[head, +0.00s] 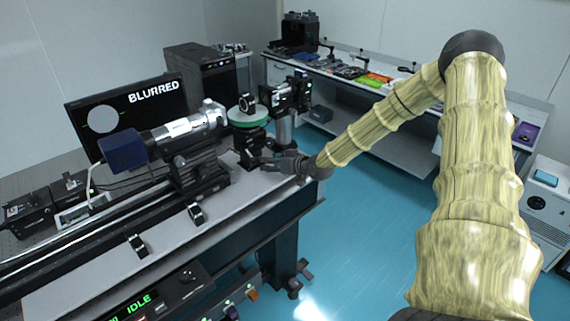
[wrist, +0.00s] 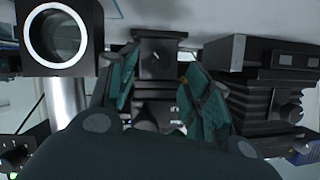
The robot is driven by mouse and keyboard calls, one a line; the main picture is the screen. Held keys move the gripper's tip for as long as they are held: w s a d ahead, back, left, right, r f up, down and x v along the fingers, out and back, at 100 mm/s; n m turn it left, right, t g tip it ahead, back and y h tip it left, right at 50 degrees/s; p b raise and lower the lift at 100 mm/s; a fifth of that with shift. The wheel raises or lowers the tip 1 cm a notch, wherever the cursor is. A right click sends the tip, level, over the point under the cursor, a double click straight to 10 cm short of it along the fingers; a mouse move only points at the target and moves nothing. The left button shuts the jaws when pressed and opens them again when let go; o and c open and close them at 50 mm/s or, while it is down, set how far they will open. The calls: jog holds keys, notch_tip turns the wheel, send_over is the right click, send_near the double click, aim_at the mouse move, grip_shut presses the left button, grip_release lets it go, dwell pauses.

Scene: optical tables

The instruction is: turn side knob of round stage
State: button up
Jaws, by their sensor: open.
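The round stage (head: 248,117) has a pale green rim and a black body, and stands on the table's right part in the head view. My gripper (head: 256,160) is low in front of its base, at the table's right end. In the wrist view, my gripper's two teal fingers (wrist: 160,65) are spread apart. A black block (wrist: 155,45) shows between and beyond them, with a dark rounded part low down. I cannot tell whether that part is the side knob, or whether a finger touches it. My own wrist hides the lower part of this view.
A silver barrel with a blue camera (head: 124,151) stands left of the stage on a rail. A monitor (head: 125,108) reads "BLURRED". In the wrist view, a ringed lens mount (wrist: 62,38) is left of the fingers, and a black stepped mount (wrist: 265,75) with a knob is close right.

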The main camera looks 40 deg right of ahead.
jog(key=v, duration=0.6)
jog(key=shift+s+d, duration=0.15)
jog(key=shift+s, duration=0.2)
jog(key=shift+r, duration=0.15)
dwell(0.4)
